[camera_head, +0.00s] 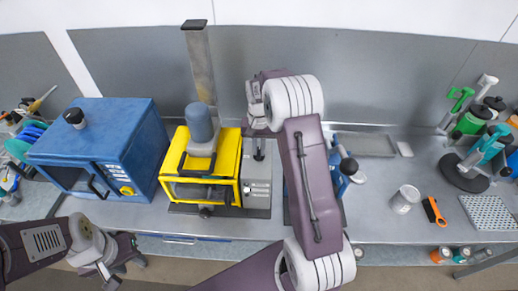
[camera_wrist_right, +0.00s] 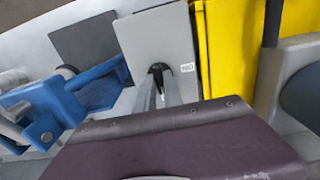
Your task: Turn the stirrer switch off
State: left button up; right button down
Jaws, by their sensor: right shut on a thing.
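The yellow stirrer machine (camera_head: 226,158) with a grey motor (camera_head: 200,123) stands on the bench left of my right arm. A grey control panel stands at its right side; in the right wrist view this panel (camera_wrist_right: 150,35) carries a small black switch (camera_wrist_right: 157,69) with a white label beside it. My right gripper (camera_wrist_right: 161,88) is at the panel, its two fingers closed around the switch, which they partly hide. In the head view this right gripper (camera_head: 259,148) points down beside the yellow frame. My left gripper (camera_head: 112,262) is low at the left, away from the machine; its jaws are unclear.
A blue box-shaped machine (camera_head: 125,145) stands left of the yellow one. Another blue machine (camera_head: 346,170) is partly hidden behind my right arm. A white can (camera_head: 404,199), an orange tool (camera_head: 434,212) and a perforated tray (camera_head: 488,212) lie to the right, with bare bench between.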

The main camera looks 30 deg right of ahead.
aim_at(259, 151)
jog(key=c, duration=1.5)
grip_release()
jog(key=shift+s+f, duration=0.1)
jog(key=shift+o, duration=0.2)
notch_tip(259, 151, up, 8)
jog(key=shift+b, duration=0.75)
jog(key=shift+r, duration=0.55)
